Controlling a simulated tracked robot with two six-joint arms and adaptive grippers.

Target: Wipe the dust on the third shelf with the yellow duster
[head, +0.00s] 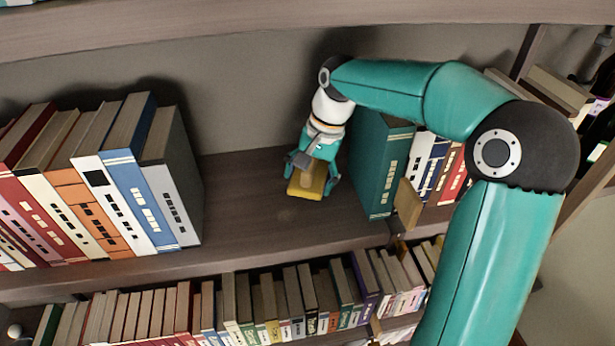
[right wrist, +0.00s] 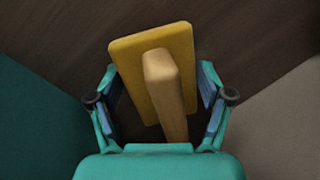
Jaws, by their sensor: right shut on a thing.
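The yellow duster (head: 306,187) is a flat yellow block with a paler handle. My right gripper (head: 313,176) is shut on it and holds it at the shelf board (head: 245,205), in the gap between the two groups of books. In the right wrist view, the duster (right wrist: 185,60) sits between the two fingers (right wrist: 160,105), its handle pointing toward the palm. I cannot tell whether the duster touches the board. A faint pale patch shows on the board just in front of the duster; I cannot tell whether it is dust. My left gripper is not in view.
A grey book (head: 172,190) ends the left row of books. A large teal book (head: 380,165) stands close to the right of my gripper. A small wooden block (head: 407,203) is at the shelf's front edge. Another shelf of books runs below. Bare board lies left of the duster.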

